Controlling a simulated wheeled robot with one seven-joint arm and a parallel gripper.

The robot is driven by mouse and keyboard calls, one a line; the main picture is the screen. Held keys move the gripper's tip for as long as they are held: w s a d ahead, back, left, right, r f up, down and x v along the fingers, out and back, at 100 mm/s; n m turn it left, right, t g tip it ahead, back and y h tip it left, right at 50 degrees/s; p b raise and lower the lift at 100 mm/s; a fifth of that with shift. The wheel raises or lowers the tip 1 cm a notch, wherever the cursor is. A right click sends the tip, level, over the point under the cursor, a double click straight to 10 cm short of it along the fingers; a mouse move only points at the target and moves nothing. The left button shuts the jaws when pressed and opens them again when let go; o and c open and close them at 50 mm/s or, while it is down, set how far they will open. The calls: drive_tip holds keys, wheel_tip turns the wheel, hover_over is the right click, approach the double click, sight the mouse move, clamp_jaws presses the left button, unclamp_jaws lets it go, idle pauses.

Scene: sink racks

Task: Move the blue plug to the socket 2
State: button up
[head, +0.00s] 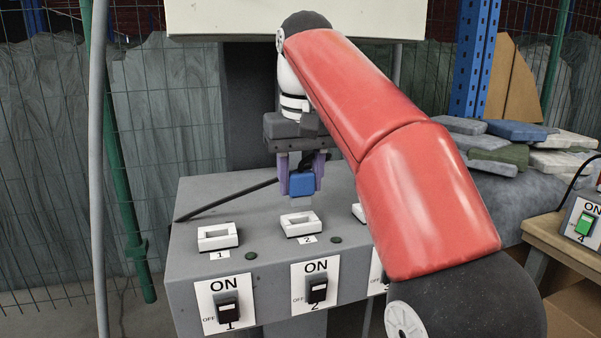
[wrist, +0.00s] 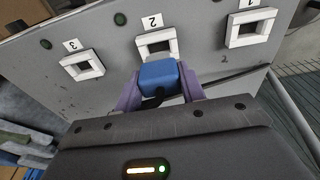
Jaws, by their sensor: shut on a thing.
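The blue plug (head: 301,184) is between the purple fingers of my gripper (head: 301,176), held above the grey console, just behind and above socket 2 (head: 301,223). In the wrist view the blue plug (wrist: 160,77) sits between both fingertips, with a dark cable at its back. Socket 2 (wrist: 156,43), a white square frame, shows just beyond the plug, partly covered by it. The plug looks apart from the socket. The plug's underside is hidden.
Socket 1 (head: 218,236) is to the left. Socket 3 (wrist: 82,66) is mostly behind my red arm in the head view. Switches 1 (head: 228,309) and 2 (head: 317,290) are on the console's front. A dark cable (head: 225,200) trails over the console top (head: 200,205).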

sight(302, 173)
drive_tip(key=shift+f+b, duration=0.4)
drive_tip(key=shift+f, duration=0.45)
drive_tip(key=shift+p, duration=0.8)
idle(1.0)
drive_tip(key=shift+f+b, duration=1.05)
drive_tip(key=shift+f, duration=0.35)
drive_tip(key=o, duration=1.1)
drive_tip(key=shift+c, duration=0.2)
drive_tip(key=shift+r, duration=0.2)
drive_tip(key=r+p, duration=0.1)
drive_tip(key=r, duration=0.1)
drive_tip(key=r+p, duration=0.1)
drive_tip(key=r, duration=0.2)
drive_tip(key=s+r+p, duration=0.1)
drive_tip(key=r, duration=0.1)
drive_tip(key=shift+d+r+p, duration=0.1)
drive_tip(key=shift+r+p, duration=0.15)
drive_tip(key=shift+p, duration=0.1)
